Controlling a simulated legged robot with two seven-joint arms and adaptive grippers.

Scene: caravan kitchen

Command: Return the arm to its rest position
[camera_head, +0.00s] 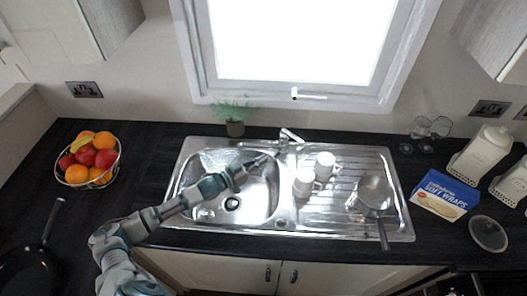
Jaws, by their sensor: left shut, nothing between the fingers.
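My left arm comes in from the lower left and reaches over the sink basin (205,212). My left gripper (262,160) is shut and empty, over the upper right part of the basin and a little below the tap (290,136). Two white mugs stand on the drainer to the right of it, the nearer mug (304,182) and the farther mug (325,166). My right gripper does not show.
A metal pan (373,191) sits on the drainer's right side. A fruit bowl (65,178) and a black frying pan (28,270) are at the left. A small plant (235,128) stands behind the sink. A soft wraps box (445,194), glasses (420,128) and white canisters (485,152) are at the right.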

